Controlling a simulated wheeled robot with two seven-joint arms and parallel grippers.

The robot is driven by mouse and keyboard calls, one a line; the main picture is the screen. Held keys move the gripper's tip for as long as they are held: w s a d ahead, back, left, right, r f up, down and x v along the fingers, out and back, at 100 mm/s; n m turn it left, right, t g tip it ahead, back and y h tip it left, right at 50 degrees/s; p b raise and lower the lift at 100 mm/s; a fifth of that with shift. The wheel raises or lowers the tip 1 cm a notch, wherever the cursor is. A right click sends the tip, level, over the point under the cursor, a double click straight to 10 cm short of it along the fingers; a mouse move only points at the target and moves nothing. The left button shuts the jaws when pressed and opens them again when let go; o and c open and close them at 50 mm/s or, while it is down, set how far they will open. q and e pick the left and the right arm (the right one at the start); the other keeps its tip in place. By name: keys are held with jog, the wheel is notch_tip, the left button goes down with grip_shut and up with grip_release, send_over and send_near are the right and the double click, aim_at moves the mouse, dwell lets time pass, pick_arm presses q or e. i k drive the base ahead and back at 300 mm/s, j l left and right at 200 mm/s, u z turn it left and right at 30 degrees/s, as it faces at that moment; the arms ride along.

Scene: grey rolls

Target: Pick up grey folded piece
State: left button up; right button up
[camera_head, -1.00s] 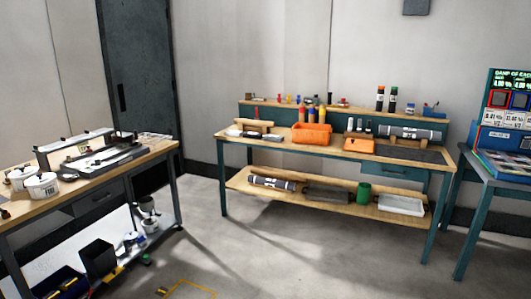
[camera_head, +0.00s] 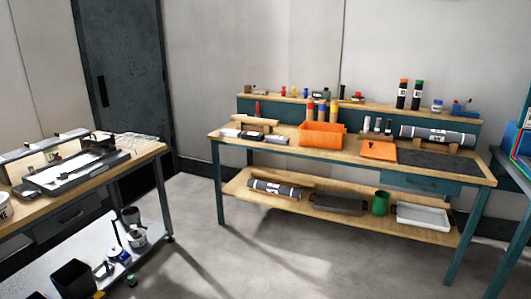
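No gripper of mine shows in the head view. Several grey things are on the wooden workbench (camera_head: 225,137) ahead, and I cannot tell for sure which is the folded piece. A grey roll (camera_head: 425,132) with dark bands and a pale label lies on a wooden cradle at the right of the top. A flat dark grey mat (camera_head: 440,160) lies in front of it. Another grey roll (camera_head: 275,188) lies on the lower shelf at the left. A dark grey block-like piece (camera_head: 338,203) lies beside it. Small white and grey rolled pieces (camera_head: 252,136) lie at the top's left.
A second bench (camera_head: 120,165) is at left, a table (camera_head: 508,172) at right. Grey floor (camera_head: 290,255) ahead is open.

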aim_at(271, 138)
jog(key=i, duration=1)
jog(key=i+j+z, duration=0.1)
jog(key=i, duration=0.9)
jog(key=i+j, duration=0.1)
jog(key=i, duration=0.95)
jog(key=i+j+z, duration=0.1)
jog(key=i+z, duration=0.2)
jog(key=i, duration=0.2)
jog(key=i+j+z, duration=0.2)
jog(key=i+z, duration=0.15)
jog(key=i, duration=0.1)
